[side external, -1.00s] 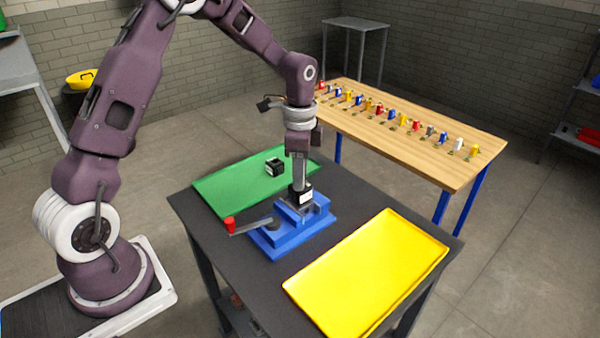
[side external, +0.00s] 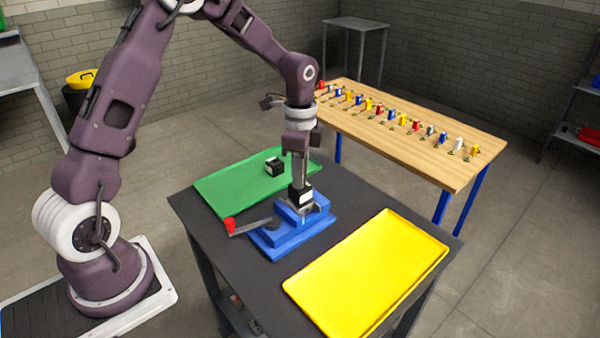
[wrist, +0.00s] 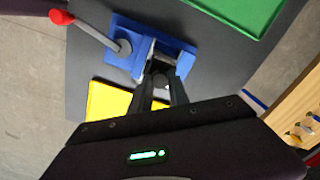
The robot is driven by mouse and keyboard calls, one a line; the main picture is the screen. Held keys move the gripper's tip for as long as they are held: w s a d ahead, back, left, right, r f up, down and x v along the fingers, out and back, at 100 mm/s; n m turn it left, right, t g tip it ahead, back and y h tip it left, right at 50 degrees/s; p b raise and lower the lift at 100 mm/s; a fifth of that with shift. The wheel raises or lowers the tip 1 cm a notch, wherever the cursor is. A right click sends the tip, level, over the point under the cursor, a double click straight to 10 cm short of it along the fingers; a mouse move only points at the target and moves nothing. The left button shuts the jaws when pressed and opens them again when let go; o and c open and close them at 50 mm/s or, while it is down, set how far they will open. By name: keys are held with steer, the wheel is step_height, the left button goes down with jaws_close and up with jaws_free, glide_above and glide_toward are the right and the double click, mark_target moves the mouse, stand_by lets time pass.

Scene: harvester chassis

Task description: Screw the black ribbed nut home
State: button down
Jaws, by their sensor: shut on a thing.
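My gripper (side external: 300,180) points straight down over the blue vise (side external: 285,238) and is shut at the top of a black block with a white label (side external: 305,197) held in the vise. In the wrist view, my fingertips (wrist: 160,80) close on a small dark piece, the black ribbed nut (wrist: 160,67); its ribs are too small to make out. The fingers and the block hide most of the nut, so how far it sits down cannot be told. The vise also shows in the wrist view (wrist: 122,30), with its grey lever (wrist: 92,32) swung out.
The lever's red knob (side external: 230,225) sticks out left of the vise. A second black block (side external: 274,167) rests on the green tray (side external: 225,188) behind. An empty yellow tray (side external: 365,270) lies at front right. A wooden table (side external: 430,150) with several small coloured items stands beyond.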

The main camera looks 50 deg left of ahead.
steer(key=m, duration=0.8)
steer(key=shift+m, duration=0.3)
steer(key=m, duration=0.3)
steer(key=shift+m, duration=0.4)
steer(key=m, duration=0.4)
steer(key=shift+m, duration=0.8)
